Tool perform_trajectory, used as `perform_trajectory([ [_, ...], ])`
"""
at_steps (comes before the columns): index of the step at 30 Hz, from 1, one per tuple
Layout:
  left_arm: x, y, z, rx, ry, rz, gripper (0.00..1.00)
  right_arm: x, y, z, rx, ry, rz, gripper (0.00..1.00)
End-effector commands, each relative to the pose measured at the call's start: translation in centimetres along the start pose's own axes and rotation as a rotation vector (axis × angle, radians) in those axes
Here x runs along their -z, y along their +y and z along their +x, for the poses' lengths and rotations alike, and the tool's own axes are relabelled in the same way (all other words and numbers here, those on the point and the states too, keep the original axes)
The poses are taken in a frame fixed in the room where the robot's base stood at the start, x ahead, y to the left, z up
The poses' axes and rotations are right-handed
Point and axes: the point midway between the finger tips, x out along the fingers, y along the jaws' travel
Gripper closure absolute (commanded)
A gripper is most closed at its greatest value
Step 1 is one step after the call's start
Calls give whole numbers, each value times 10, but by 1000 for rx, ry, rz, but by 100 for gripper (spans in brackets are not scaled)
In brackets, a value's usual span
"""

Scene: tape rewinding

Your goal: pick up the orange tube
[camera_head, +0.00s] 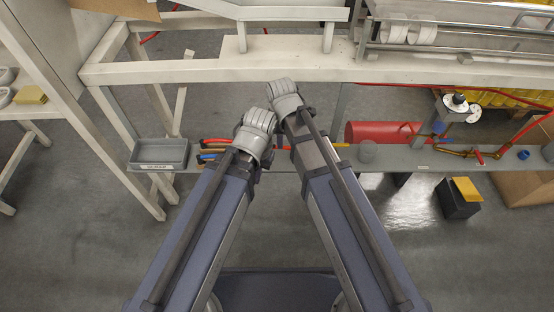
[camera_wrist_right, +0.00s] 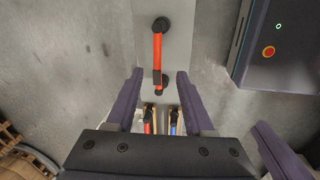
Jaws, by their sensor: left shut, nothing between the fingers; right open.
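The orange tube (camera_wrist_right: 157,51) lies on a pale grey surface in the right wrist view, with dark round fittings at its ends. My right gripper (camera_wrist_right: 159,74) is open. In that picture its two purple fingers stand on either side of the tube's lower end, apart from it; the height between them is hard to judge. In the head view the arms hide the tube or leave it unclear. My left gripper (camera_head: 266,160) is shut and empty, mostly hidden beneath its wrist by the shelf's front.
Tools with red and blue handles (camera_head: 213,150) lie on the narrow grey shelf, left of my arms. A grey tray (camera_head: 160,155) sits at its left end. A pale beam (camera_head: 180,70) runs above.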

Motion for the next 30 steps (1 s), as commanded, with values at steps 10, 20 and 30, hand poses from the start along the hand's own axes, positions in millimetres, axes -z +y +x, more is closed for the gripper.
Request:
perform_trajectory([
  [10,1,1,12,0,0,0,100,4,7,13,-13,7,-80,47],
  [20,2,4,37,0,0,0,100,4,6,39,-12,7,-79,47],
  [30,3,4,48,0,0,0,100,6,5,49,-12,7,-78,47],
])
